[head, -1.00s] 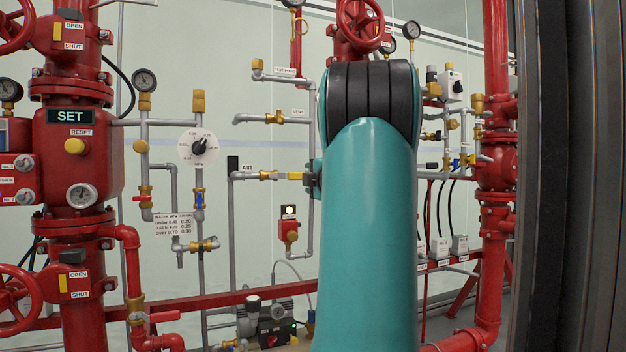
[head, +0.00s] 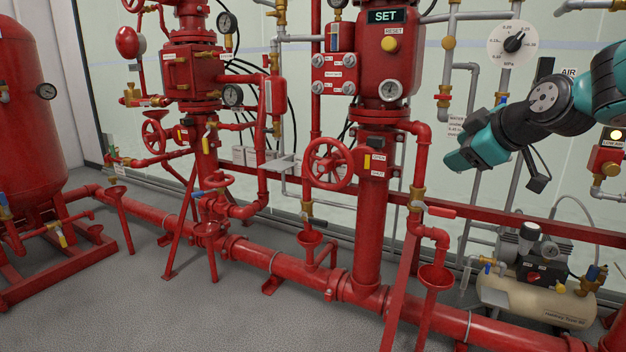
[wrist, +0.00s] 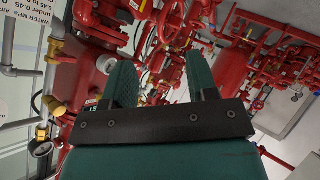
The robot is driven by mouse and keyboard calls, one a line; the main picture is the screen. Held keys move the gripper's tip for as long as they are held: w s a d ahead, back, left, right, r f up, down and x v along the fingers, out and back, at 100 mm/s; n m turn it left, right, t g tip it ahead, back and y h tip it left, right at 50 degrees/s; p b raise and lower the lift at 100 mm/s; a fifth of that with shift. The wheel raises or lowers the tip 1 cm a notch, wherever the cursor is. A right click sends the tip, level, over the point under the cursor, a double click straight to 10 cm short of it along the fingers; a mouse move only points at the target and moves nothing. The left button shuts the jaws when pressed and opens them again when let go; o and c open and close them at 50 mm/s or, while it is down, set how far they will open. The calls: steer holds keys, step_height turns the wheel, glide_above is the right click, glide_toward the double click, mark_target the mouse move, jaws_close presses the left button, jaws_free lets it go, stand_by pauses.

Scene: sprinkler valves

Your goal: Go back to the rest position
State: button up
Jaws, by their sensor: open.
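My gripper (head: 460,158) is at the right of the head view, at the end of my teal and black arm, pointing left and a little down. It hangs in front of the pale wall, to the right of the red SET valve column (head: 385,70). In the wrist view my gripper (wrist: 162,82) shows two teal fingers standing well apart with nothing between them. Red pipes and valves lie beyond the fingers. I cannot tell from these views how far it is from the nearest pipe.
A red handwheel (head: 329,163) and a red drain funnel (head: 436,276) stand left of and below my gripper. A compressor (head: 530,280) sits low at the right. A white dial (head: 512,44) is above my arm. A red tank (head: 35,120) stands far left. Grey floor is open at the front left.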

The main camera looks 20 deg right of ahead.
steer(key=s+a+f+g+y, duration=0.2)
steer(key=a, duration=0.5)
steer(key=s+a+f+g+y, duration=0.1)
steer(key=s+a+f, duration=0.1)
steer(key=a, duration=0.5)
steer(key=s+a+f+m+g+y, duration=0.1)
steer(key=s+a+f+g, duration=0.3)
steer(key=s+a, duration=0.4)
steer(key=s+a+f+g, duration=0.4)
steer(key=s+a, duration=0.2)
steer(key=s, duration=0.4)
step_height(320, 180, up, 32)
steer(key=p, duration=3.2)
steer(key=shift+s, duration=0.4)
steer(key=shift+c, duration=0.4)
